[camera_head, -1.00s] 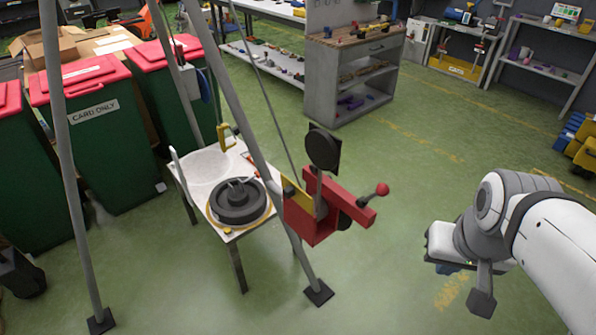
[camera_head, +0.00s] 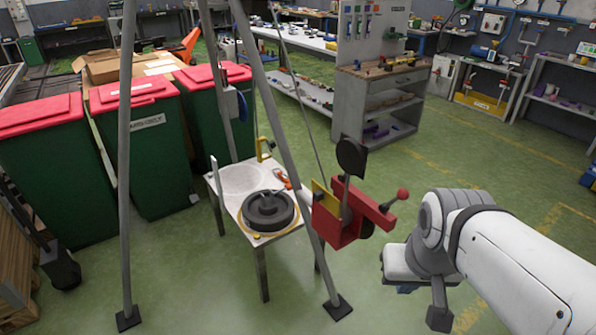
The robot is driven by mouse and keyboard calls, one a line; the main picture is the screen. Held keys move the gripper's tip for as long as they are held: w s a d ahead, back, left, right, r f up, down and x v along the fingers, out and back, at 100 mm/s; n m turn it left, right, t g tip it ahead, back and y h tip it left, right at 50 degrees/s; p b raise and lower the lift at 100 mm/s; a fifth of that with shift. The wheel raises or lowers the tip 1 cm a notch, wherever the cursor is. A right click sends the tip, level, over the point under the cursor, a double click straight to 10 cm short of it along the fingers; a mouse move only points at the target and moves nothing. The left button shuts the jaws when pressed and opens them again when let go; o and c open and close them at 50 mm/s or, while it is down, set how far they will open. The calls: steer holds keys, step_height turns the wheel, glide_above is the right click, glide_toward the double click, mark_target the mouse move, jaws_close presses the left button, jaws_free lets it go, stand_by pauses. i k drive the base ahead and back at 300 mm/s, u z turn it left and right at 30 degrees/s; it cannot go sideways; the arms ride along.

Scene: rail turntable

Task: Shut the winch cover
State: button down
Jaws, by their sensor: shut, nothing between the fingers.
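The red winch (camera_head: 345,222) is fixed to a leg of a grey tripod, right of centre. A round black disc (camera_head: 351,157), which looks like the winch cover, stands upright above the red housing, raised away from it. A crank with a red knob (camera_head: 402,194) sticks out to the right. My gripper (camera_head: 404,288) is at the end of my white arm, low and right of the winch in the picture, apart from it. It is shut and empty; its fingers are mostly hidden behind my wrist.
The tripod legs (camera_head: 124,180) stand around a small white table (camera_head: 228,196) bearing a dark round weight (camera_head: 268,210). Green bins (camera_head: 150,170) with red lids stand left. A grey shelf unit (camera_head: 352,110) is behind. The green floor on the right is clear.

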mark_target(319, 195)
steer(key=u, duration=0.1)
steer(key=i, duration=1)
steer(key=u, duration=0.05)
